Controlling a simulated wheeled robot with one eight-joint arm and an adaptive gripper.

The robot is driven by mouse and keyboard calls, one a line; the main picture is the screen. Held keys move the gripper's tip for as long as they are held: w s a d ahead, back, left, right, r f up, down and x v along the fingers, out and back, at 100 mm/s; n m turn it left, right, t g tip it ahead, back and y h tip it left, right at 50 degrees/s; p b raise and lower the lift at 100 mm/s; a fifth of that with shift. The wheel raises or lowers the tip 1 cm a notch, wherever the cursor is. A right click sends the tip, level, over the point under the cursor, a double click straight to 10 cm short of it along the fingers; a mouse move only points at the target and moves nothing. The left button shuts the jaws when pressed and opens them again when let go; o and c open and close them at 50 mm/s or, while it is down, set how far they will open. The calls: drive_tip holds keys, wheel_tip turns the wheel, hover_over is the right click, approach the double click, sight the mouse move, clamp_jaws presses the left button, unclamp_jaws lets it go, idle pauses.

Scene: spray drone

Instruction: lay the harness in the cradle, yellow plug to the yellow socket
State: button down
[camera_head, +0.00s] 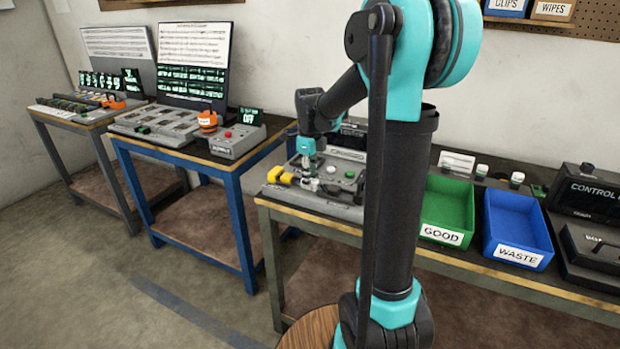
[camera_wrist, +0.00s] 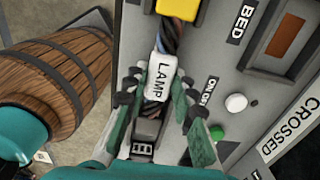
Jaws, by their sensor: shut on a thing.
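The harness is a twisted dark cable with a white sleeve marked LAMP (camera_wrist: 160,78), a yellow plug (camera_wrist: 178,8) at the top of the wrist view and a dark grey connector (camera_wrist: 147,136) at the bottom. My gripper (camera_wrist: 157,88) is shut on the white sleeve, one finger on each side. In the head view my gripper (camera_head: 309,168) is low over the grey test unit (camera_head: 345,210), and yellow parts (camera_head: 281,176) show at its left end. I cannot tell plug from socket there. The cradle under the harness is mostly hidden, and I cannot tell whether the harness touches it.
The unit has a white knob (camera_wrist: 236,102), a green button (camera_wrist: 217,133) and a CROSSED label (camera_wrist: 290,130). A green GOOD bin (camera_head: 447,210) and a blue WASTE bin (camera_head: 517,228) sit to the right.

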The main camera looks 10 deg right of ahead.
drive_tip(key=c, duration=1.3)
unclamp_jaws()
drive_tip(key=shift+o, duration=0.2)
wheel_tip(320, 180, up, 12)
drive_tip(key=shift+r, duration=0.15)
